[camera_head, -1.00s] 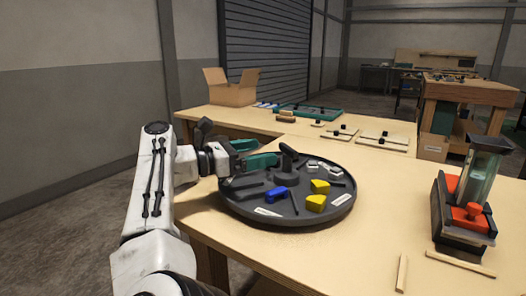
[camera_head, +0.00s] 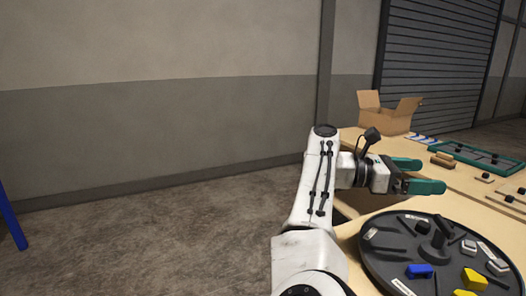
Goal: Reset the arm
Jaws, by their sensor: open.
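My gripper (camera_head: 420,175) has two green fingers spread apart, with nothing between them. It hangs over the table's left edge, above and behind the round dark tray. My white arm rises from the bottom of the view and reaches to the right. The round dark tray (camera_head: 385,262) lies on the wooden table at the lower right and is cut off by the picture's edge. On it are a blue piece (camera_head: 419,271), yellow pieces (camera_head: 474,279), light grey pieces (camera_head: 468,247) and a dark upright post.
An open cardboard box (camera_head: 386,112) stands at the back of the wooden table (camera_head: 362,198). A green-framed tray (camera_head: 482,158) and small wooden pieces lie to its right. A blue post (camera_head: 12,218) shows at far left. The concrete floor on the left is clear.

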